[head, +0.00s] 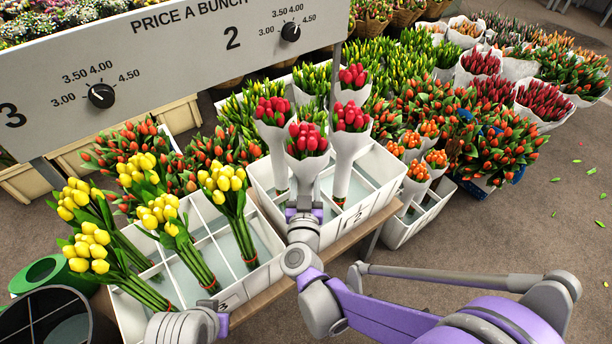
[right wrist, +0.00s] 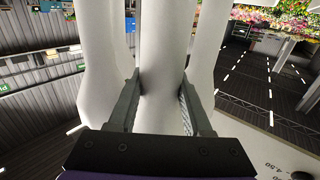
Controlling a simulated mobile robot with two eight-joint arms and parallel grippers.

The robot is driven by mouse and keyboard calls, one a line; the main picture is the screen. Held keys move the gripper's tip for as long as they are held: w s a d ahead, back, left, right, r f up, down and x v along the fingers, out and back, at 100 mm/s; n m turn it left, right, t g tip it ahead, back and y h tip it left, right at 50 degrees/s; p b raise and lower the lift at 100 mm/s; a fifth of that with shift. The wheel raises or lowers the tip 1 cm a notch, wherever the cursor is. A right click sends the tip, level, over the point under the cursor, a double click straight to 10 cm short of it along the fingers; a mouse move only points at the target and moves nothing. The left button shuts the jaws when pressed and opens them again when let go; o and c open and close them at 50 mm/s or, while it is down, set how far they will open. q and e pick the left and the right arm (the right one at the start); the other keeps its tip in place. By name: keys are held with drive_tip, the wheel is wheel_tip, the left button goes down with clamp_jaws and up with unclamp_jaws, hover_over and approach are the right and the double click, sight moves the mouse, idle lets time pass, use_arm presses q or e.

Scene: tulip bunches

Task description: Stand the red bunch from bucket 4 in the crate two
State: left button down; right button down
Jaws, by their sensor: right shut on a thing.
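My right gripper (head: 304,208) is shut on a red bunch (head: 307,142) in white paper, upright at the front of the white crate marked 2 (head: 362,213). The gripper hides the bunch's lower end, so I cannot tell if it rests on the crate floor. In the right wrist view, the fingers (right wrist: 160,92) press on both sides of the white wrap (right wrist: 162,40), with other white wraps close on either side. Other red bunches (head: 351,118) stand upright in this crate. My left gripper (head: 190,325) is at the bottom edge, its fingers not clearly shown.
A white crate (head: 262,285) with leaning yellow bunches (head: 222,180) is left of crate two. A crate with orange bunches (head: 410,228) is to its right. A green bucket (head: 50,272) and dark bucket (head: 45,325) stand lower left. A price board (head: 180,60) is behind.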

drive_tip(key=shift+f, duration=0.15)
unclamp_jaws()
idle(0.7)
drive_tip(key=s+p, duration=0.1)
drive_tip(key=s, duration=0.4)
drive_tip(key=s+p, duration=0.1)
drive_tip(key=s, duration=0.4)
drive_tip(key=shift+s+a, duration=0.2)
drive_tip(key=shift+s, duration=0.2)
